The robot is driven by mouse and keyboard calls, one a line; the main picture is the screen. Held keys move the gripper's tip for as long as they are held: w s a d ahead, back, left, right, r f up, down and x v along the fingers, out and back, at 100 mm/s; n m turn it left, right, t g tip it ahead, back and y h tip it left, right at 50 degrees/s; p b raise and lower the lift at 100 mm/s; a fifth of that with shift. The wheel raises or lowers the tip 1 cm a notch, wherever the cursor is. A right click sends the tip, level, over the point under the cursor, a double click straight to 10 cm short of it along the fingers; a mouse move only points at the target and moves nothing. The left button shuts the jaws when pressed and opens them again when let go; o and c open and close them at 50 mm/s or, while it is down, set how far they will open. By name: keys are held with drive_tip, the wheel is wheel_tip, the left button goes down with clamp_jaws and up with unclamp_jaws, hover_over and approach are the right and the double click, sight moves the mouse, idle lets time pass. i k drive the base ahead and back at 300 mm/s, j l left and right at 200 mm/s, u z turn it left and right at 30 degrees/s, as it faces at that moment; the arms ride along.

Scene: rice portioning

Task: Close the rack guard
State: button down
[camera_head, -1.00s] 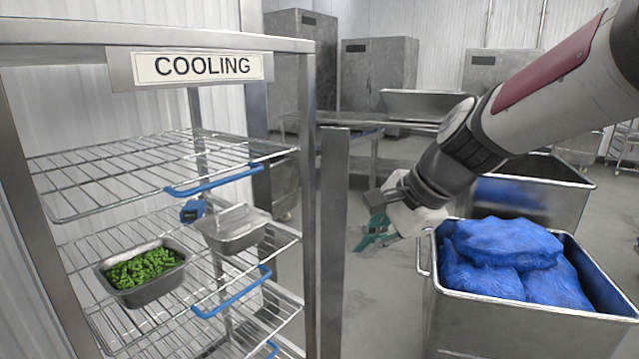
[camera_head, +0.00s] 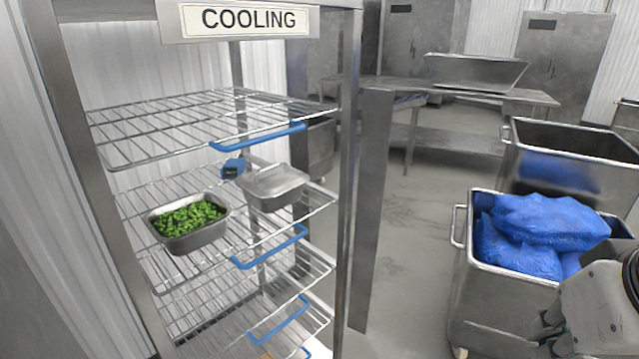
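The cooling rack (camera_head: 348,150) stands at the left of the head view, with its front open and its wire shelves exposed. A tall, narrow steel panel (camera_head: 372,200) stands upright just right of the rack's right front post; it looks like the rack guard, but I cannot tell how it joins the rack. On a middle shelf are a steel pan of green vegetables (camera_head: 188,222) and a lidded steel pan (camera_head: 273,188). My gripper (camera_head: 548,328) is at the lower right, in front of the bin and apart from the panel. Its fingers are partly hidden and unclear.
A steel bin (camera_head: 500,290) with blue bags (camera_head: 540,235) stands at the right, and another bin (camera_head: 575,140) is behind it. A steel table (camera_head: 450,92) holds a large tray at the back. Grey floor (camera_head: 410,230) is free between the panel and the bins.

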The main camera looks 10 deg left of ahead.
sight(378, 103)
drive_tip(key=u, duration=1.1)
drive_tip(key=i+l+z, duration=0.2)
drive_tip(key=l, duration=0.15)
drive_tip(key=l+z, duration=0.15)
drive_tip(key=l, duration=0.15)
drive_tip(key=i+l+z, duration=0.2)
drive_tip(key=l, duration=0.1)
